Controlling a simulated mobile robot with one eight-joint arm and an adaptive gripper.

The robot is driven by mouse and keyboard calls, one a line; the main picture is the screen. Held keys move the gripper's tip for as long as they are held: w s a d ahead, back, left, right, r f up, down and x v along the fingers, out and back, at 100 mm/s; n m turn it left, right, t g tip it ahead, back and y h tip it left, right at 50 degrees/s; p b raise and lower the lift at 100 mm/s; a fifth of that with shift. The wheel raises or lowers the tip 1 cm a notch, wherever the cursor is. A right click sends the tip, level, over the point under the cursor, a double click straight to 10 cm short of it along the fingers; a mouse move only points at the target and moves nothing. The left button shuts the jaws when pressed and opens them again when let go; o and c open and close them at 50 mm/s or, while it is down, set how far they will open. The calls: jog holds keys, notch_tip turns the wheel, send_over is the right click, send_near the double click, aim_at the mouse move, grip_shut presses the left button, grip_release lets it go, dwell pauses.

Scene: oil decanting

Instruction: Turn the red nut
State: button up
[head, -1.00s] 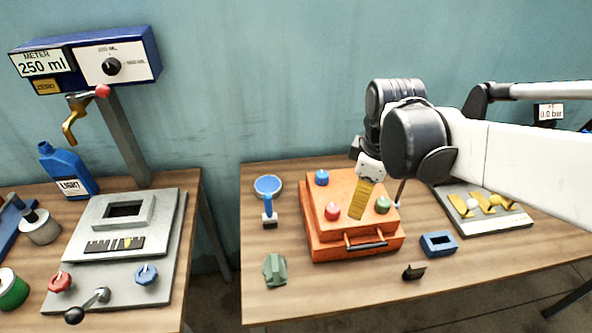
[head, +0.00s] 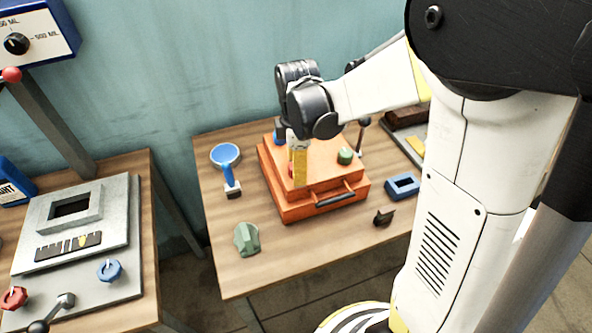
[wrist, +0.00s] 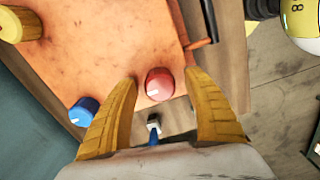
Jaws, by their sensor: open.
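The red nut (wrist: 159,84) is a round red knob with a white mark, on top of the orange box (head: 330,178). In the wrist view it shows between the yellow fingertips of my gripper (wrist: 161,79), with a gap on both sides. In the head view my gripper (head: 298,183) points down over the box and hides most of the red nut. The jaws are open and empty. I cannot tell how far the fingertips are above the box top.
A blue nut (wrist: 84,110) stands just left of the left finger in the wrist view. A green nut (head: 345,156) is on the box's right side. A blue round-headed tool (head: 228,163), a green part (head: 246,238) and a blue block (head: 402,186) lie around the box.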

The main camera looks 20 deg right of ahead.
jog(key=shift+f, duration=0.3)
jog(key=c, duration=1.2)
